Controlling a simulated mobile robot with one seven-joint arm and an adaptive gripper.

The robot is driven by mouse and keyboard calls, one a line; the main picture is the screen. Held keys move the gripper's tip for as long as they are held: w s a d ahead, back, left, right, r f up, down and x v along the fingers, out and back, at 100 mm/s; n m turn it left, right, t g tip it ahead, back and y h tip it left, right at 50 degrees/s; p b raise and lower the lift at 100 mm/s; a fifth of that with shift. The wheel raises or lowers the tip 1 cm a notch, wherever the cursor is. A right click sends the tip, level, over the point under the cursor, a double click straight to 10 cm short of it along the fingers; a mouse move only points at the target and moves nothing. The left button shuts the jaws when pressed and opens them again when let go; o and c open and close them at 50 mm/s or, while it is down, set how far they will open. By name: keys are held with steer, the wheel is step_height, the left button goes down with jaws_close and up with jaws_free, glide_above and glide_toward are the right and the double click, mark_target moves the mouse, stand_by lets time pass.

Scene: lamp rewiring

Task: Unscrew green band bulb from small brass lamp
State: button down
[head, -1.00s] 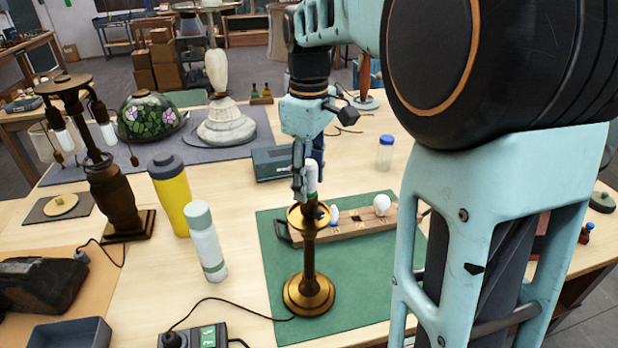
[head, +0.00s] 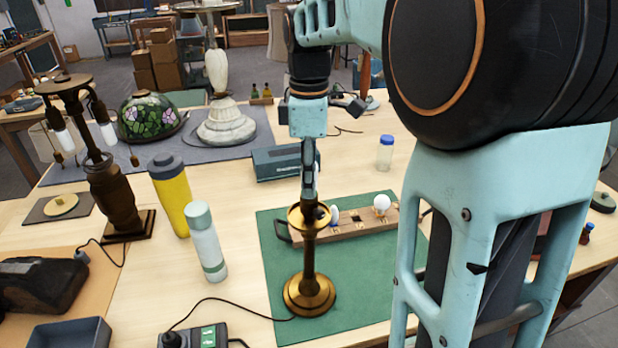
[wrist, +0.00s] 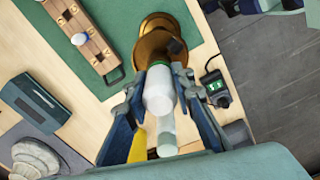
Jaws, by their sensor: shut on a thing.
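The small brass lamp (head: 309,262) stands upright on the green mat (head: 345,312) in the head view. My gripper (head: 308,185) is straight above its top, pointing down. In the wrist view my gripper (wrist: 160,88) has its two fingers on either side of the white bulb (wrist: 159,95), shut on it. A green band (wrist: 177,66) shows at the bulb's far end, next to the brass lamp's top (wrist: 160,40). I cannot tell whether the bulb is still seated in the socket. In the head view my fingers hide most of the bulb.
A wooden bulb rack (head: 352,224) with white bulbs lies on the mat behind the lamp. A white-green bottle (head: 206,243) and a yellow bottle (head: 170,195) stand left. A black switch box (head: 205,337) and its cord lie in front. A dark box (head: 276,163) is behind.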

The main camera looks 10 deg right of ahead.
steer(key=n, duration=0.3)
steer(key=shift+n, duration=0.3)
steer(key=shift+n, duration=0.4)
steer(key=n, duration=0.7)
steer(key=n, duration=0.3)
steer(key=shift+r, duration=2.6)
